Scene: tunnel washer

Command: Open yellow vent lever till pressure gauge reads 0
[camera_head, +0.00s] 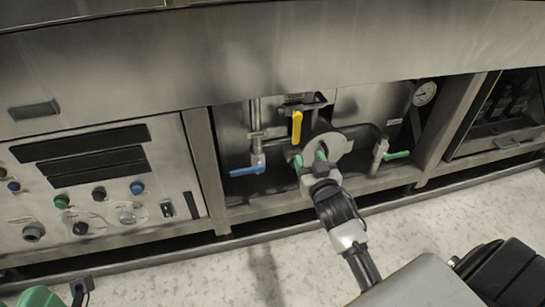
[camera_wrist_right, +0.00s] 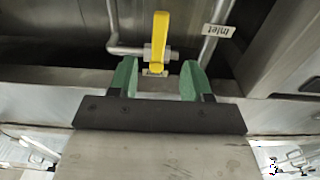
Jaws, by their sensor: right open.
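The yellow vent lever (camera_head: 297,127) hangs down from its valve in the recess below the machine's steel front. It also shows in the right wrist view (camera_wrist_right: 160,42), just beyond and between my fingertips. My right gripper (camera_head: 309,160) is open with green fingers, below the lever and apart from it. In the right wrist view the open gripper (camera_wrist_right: 157,78) has nothing between its pads. The round pressure gauge (camera_head: 424,92) is at the right of the recess; its reading is too small to tell. My left gripper (camera_head: 65,297) shows only in part at the bottom left.
A blue lever (camera_head: 247,170) lies left of my right gripper, and a green lever (camera_head: 397,155) lies right of it. A control panel (camera_head: 100,190) with buttons stands at the left. A steel overhang (camera_head: 250,60) runs above the recess. The floor in front is clear.

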